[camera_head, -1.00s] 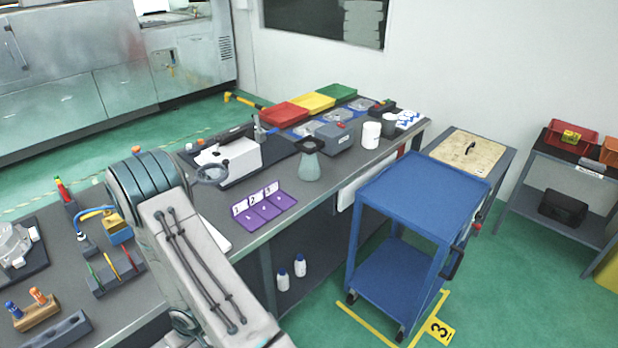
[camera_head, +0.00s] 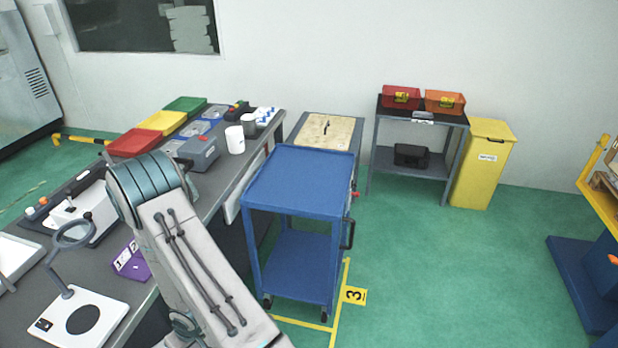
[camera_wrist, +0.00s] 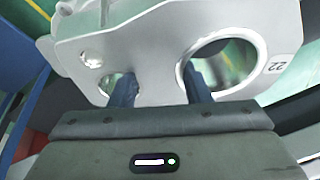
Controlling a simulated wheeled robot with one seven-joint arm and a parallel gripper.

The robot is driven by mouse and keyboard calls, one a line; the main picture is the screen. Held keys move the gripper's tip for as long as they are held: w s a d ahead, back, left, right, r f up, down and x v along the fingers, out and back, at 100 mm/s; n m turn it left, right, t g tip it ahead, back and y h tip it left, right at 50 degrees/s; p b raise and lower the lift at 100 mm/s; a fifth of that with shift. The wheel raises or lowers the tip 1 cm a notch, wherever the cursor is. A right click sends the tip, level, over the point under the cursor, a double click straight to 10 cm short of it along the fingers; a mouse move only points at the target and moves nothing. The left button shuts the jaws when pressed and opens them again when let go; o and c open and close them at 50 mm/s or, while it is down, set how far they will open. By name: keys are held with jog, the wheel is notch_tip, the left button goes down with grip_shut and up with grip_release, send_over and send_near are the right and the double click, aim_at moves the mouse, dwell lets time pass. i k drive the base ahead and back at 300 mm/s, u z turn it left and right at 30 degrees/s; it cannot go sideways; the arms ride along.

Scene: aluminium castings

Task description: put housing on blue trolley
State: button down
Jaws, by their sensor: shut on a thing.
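The blue trolley (camera_head: 300,180) stands in the middle of the head view, with an empty top tray and a lower shelf. In the wrist view my gripper (camera_wrist: 160,92) is shut on a pale grey metal housing (camera_wrist: 160,50). The housing has two round holes and is marked 22. One finger shows against the large right hole and the other by the left hole. The far part of the housing is cut off by the picture edge. In the head view my arm hides the gripper and the housing.
The workbench (camera_head: 205,190) runs along the left, holding red, yellow and green trays and a white cup (camera_head: 235,139). A wooden-topped table (camera_head: 328,131) stands behind the trolley. A shelf with red and orange bins and a yellow bin (camera_head: 483,165) stand behind right. Green floor right of the trolley is clear.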

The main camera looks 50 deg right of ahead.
aim_at(304, 176)
jog(key=z, duration=1.8)
